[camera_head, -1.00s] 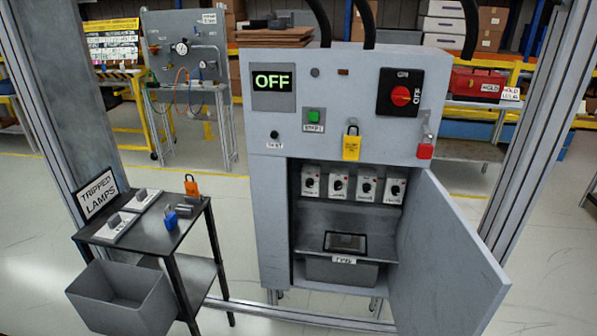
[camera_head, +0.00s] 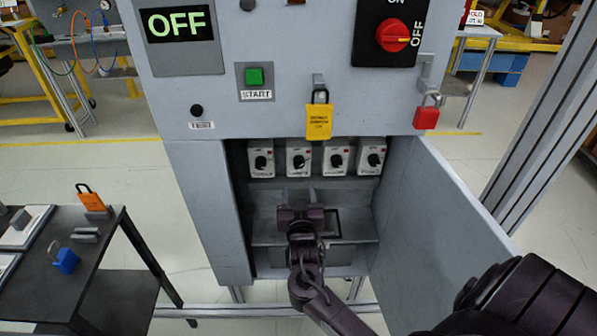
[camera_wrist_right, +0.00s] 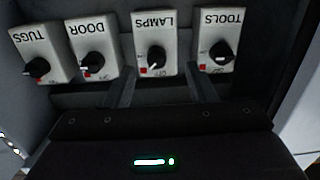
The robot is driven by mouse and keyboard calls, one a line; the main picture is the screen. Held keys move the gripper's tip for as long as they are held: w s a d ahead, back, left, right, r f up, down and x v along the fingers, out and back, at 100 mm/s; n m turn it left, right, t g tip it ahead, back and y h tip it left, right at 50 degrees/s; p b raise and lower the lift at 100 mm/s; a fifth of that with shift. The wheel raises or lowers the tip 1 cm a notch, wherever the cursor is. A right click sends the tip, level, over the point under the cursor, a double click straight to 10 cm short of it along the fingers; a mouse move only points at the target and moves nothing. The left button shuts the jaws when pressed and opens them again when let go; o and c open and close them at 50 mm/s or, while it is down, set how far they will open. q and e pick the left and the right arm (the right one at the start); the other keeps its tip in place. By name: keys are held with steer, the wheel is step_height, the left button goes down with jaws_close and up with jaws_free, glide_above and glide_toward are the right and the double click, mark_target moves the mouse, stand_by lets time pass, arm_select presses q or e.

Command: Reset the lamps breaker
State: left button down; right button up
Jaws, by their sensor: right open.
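The LAMPS breaker (camera_head: 299,160) is a white block with a black knob. It is second from the left in a row inside the open grey cabinet (camera_head: 190,200). In the right wrist view the LAMPS breaker (camera_wrist_right: 155,43) appears upside down, and its knob seems angled differently from its neighbours' knobs. My right gripper (camera_head: 300,193) is inside the cabinet opening, just below the breaker row. In the wrist view its two fingers (camera_wrist_right: 163,85) are apart and empty, one toward each side of the LAMPS knob. Contact cannot be told. My left gripper is out of view.
The TOOLS (camera_wrist_right: 218,40), DOOR (camera_wrist_right: 90,50) and TUGS (camera_wrist_right: 38,52) breakers sit close alongside. The cabinet door (camera_head: 440,215) stands open at the right. A yellow tag padlock (camera_head: 319,122) and a red padlock (camera_head: 426,117) hang above. A black side table (camera_head: 105,255) stands left.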

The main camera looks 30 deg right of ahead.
mark_target(299, 164)
steer(key=shift+m+h, duration=0.3)
steer(key=shift+h, duration=0.1)
steer(key=w+d, duration=0.1)
steer(key=w+d+r, duration=0.1)
steer(key=w, duration=0.1)
steer(key=w+d+r, duration=0.1)
steer(key=w+d, duration=0.1)
steer(key=shift+w, duration=0.25)
steer(key=shift+w+d, duration=0.35)
steer(key=shift+w, duration=0.25)
steer(key=c, duration=1)
